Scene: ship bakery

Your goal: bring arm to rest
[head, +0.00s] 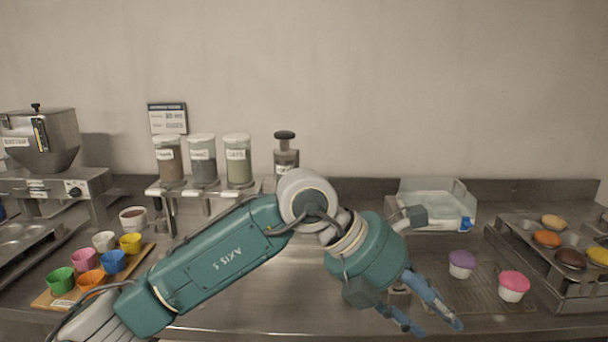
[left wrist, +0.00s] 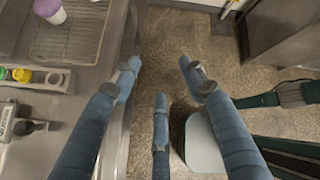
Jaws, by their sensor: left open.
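My left arm (head: 225,255) comes in from the left in the head view and reaches across the counter, bent at a grey joint. My left gripper (head: 436,325) points down and to the right near the counter's front edge. Its blue fingers are spread and empty. In the left wrist view the open gripper (left wrist: 160,82) shows several fingers apart, over the floor beside the counter edge, with nothing between them. My right gripper is in neither view.
A purple-topped cup (head: 461,265) and a pink-topped cup (head: 513,286) stand on a rack right of the gripper. A muffin tin (head: 545,275) is at far right. A board (head: 140,268) holds several coloured cups at left. Jars (head: 203,160) stand behind the arm.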

